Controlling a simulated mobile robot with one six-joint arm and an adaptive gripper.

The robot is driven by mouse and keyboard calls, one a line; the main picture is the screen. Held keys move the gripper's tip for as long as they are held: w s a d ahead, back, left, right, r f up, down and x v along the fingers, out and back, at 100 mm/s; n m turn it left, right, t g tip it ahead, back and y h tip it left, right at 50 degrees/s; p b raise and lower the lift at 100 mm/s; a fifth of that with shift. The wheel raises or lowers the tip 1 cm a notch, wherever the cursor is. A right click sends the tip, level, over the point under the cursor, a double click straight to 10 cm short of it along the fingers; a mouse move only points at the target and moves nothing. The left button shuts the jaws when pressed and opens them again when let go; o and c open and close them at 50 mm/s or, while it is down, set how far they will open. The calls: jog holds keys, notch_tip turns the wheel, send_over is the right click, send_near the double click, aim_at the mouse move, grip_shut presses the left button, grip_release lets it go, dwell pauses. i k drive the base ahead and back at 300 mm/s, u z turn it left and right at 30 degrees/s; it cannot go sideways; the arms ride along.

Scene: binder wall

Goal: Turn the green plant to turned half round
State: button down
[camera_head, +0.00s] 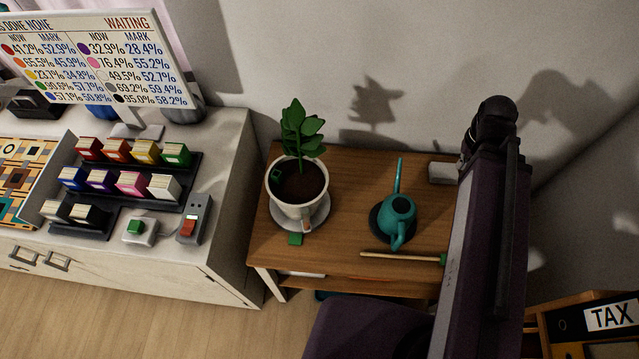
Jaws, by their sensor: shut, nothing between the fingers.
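The green plant (302,128) stands upright in a round white pot (283,208) with dark soil. The pot sits on a pale saucer (318,218) at the left of a small wooden table (345,190). A small green mark (277,175) is at the pot's left rim, and a tan piece (307,220) shows at its front. A small green square (295,239) lies on the table in front of the saucer. The leaves rise from the pot's back. My gripper is not in view; only dark parts of my body show at the right.
A teal watering can (400,207) stands on a dark round mat right of the pot. A thin stick (400,257) with a green end lies near the table's front edge. A white cabinet (225,170) with several colored blocks is at left. A TAX binder (608,316) is at lower right.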

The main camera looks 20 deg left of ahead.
aim_at(297, 182)
jog(key=z, duration=0.05)
jog(key=k, duration=0.45)
jog(key=u, duration=1.65)
jog(key=i, duration=0.45)
jog(key=z, duration=0.05)
